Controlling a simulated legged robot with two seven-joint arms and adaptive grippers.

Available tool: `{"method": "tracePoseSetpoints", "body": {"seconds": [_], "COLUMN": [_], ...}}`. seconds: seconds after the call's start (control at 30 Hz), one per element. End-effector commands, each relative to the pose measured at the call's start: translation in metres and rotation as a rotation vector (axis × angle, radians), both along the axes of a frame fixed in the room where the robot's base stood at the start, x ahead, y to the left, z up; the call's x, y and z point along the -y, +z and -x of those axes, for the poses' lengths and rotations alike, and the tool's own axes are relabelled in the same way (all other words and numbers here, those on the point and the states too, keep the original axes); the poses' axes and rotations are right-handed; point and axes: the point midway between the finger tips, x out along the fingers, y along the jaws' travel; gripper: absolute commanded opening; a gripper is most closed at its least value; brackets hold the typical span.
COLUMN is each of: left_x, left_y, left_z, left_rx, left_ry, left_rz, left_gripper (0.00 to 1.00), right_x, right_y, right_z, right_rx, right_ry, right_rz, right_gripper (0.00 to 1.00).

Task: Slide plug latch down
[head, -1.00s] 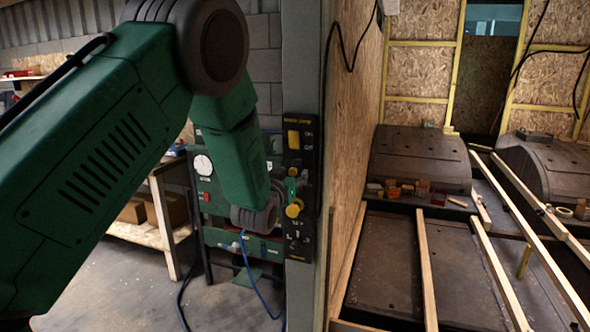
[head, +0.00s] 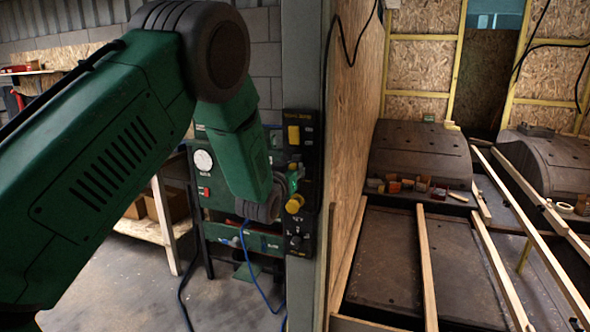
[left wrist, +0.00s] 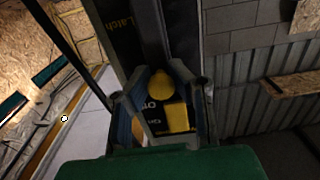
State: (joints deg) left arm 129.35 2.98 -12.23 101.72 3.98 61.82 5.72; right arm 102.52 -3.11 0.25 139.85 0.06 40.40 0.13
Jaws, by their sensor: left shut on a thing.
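A dark control panel (head: 309,220) is mounted on the grey post. It carries a yellow block switch (head: 293,135) near the top and a round yellow knob (head: 294,204) lower down. My left gripper (head: 293,182) is at the panel, its fingers partly hidden by my wrist. In the left wrist view my two fingers (left wrist: 160,98) stand either side of the round yellow knob (left wrist: 161,85) and appear shut on it. The yellow block switch (left wrist: 177,117) shows just beyond, and the word "Latch" shows on the panel (left wrist: 119,28). My right gripper is not in view.
A green unit with a white gauge (head: 203,160) stands left of the post, with a blue cable (head: 252,270) hanging below. A chipboard wall (head: 350,130) rises right of the panel. Wheel arches (head: 420,152) and timber strips lie farther right.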

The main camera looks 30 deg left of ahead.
Motion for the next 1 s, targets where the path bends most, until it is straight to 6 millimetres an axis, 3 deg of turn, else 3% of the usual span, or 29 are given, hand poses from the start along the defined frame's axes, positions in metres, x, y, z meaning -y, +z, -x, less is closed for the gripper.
{"method": "tracePoseSetpoints", "body": {"seconds": [0.3, 0.57, 0.6, 0.67, 1.0], "left_x": [0.001, 0.001, 0.001, 0.001, 0.001], "left_y": [-0.031, -0.031, -0.032, -0.031, -0.031], "left_z": [0.000, 0.001, 0.001, 0.001, 0.000], "left_rx": [-0.001, -0.005, -0.006, -0.006, -0.003], "left_ry": [0.000, -0.001, -0.001, -0.001, -0.001], "left_rz": [0.000, 0.001, 0.001, 0.001, 0.001], "left_gripper": [0.00, 0.00, 0.19, 0.40, 0.41], "right_x": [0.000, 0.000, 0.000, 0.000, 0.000], "right_y": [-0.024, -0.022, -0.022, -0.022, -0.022], "right_z": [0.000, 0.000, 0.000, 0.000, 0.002], "right_rx": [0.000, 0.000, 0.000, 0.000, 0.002], "right_ry": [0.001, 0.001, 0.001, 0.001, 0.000], "right_rz": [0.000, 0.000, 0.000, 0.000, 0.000], "right_gripper": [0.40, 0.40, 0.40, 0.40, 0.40]}}
